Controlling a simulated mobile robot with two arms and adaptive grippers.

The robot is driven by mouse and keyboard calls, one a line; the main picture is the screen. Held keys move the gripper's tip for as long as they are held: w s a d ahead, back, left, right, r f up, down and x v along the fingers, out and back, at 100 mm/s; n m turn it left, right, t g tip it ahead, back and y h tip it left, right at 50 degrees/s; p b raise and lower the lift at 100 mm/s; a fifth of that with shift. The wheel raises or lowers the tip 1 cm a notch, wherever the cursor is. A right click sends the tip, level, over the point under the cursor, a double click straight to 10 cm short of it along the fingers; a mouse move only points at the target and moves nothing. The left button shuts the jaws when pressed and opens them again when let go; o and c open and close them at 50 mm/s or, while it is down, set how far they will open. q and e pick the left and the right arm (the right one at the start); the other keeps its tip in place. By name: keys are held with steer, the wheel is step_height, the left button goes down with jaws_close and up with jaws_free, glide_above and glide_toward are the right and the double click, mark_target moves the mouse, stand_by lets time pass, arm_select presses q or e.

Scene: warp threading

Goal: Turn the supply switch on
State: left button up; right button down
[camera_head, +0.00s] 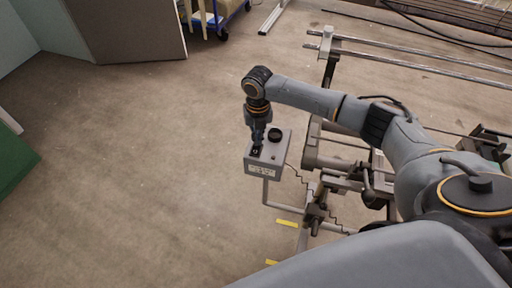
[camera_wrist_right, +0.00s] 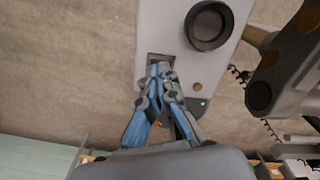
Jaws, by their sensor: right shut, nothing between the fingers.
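A grey control box (camera_head: 264,158) stands on a post in the middle of the head view. It has a black round knob or socket (camera_head: 275,134) on its top face and a label on its front. My right gripper (camera_head: 256,148) points down at the left part of the top face. In the right wrist view, the gripper (camera_wrist_right: 161,70) is shut and empty, with its fingertips at a dark rectangular switch recess (camera_wrist_right: 157,60). The fingertips cover most of the switch, so its position is hidden. The black round part (camera_wrist_right: 209,25) is beside them. My left gripper is not in view.
A metal frame with rails (camera_head: 420,65) and clamps stands right of the box, under my right arm. A small green light (camera_wrist_right: 203,103) shows on the box. Yellow floor marks (camera_head: 287,223) lie below. The floor left of the box is clear.

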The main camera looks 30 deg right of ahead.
steer(key=shift+f, duration=0.6)
step_height(320, 180, up, 7)
steer(key=p, duration=0.6)
steer(key=shift+r+p, duration=0.1)
steer(key=shift+p, duration=0.25)
stand_by(0.5)
